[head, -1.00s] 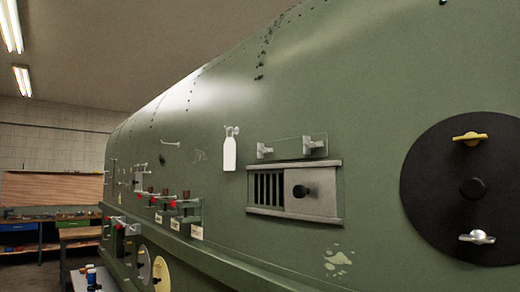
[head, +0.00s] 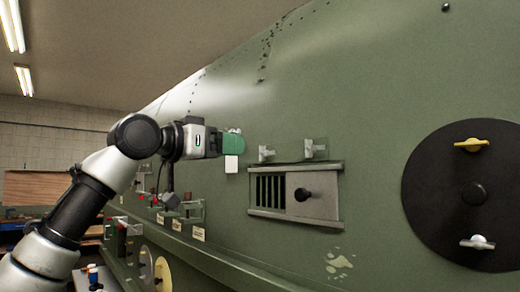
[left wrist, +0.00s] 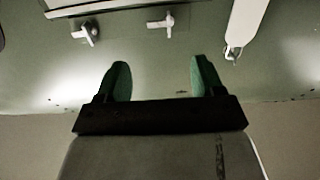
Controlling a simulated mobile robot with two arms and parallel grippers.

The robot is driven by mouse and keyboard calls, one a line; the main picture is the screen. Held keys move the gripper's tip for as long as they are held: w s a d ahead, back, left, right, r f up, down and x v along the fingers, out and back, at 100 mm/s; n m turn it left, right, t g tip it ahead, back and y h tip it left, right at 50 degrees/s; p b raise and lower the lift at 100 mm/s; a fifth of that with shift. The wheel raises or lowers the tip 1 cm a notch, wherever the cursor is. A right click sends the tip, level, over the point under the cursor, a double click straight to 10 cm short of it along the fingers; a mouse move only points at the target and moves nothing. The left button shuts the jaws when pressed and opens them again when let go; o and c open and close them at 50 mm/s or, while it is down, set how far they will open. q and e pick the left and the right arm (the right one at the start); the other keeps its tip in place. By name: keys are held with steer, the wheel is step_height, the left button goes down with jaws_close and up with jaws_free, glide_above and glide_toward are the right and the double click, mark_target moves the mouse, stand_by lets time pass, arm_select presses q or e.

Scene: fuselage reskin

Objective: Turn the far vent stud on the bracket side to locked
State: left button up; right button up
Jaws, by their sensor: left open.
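Two pale wing studs stand above the louvred vent (head: 318,196), along a clear plate. The far stud (head: 265,153) is the left one in the head view; the near stud (head: 315,148) is to its right. In the left wrist view the far stud (left wrist: 160,22) has a roughly sideways wing, and the near stud (left wrist: 85,32) looks tilted. My left gripper (head: 234,143), with green fingers, is left of the far stud, over the white bottle-shaped part. It is open and empty in the left wrist view (left wrist: 158,80), apart from both studs. My right gripper is out of view.
The white part (head: 231,168) is partly hidden behind my fingers; it shows in the left wrist view (left wrist: 245,25). A black disc (head: 440,190) with yellow and silver wing knobs is at right. Tagged fittings line the skin at lower left.

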mark_target(268, 152)
arm_select(q)
steer(key=p+x, duration=0.5)
steer(key=x, duration=0.5)
steer(key=shift+f, duration=0.15)
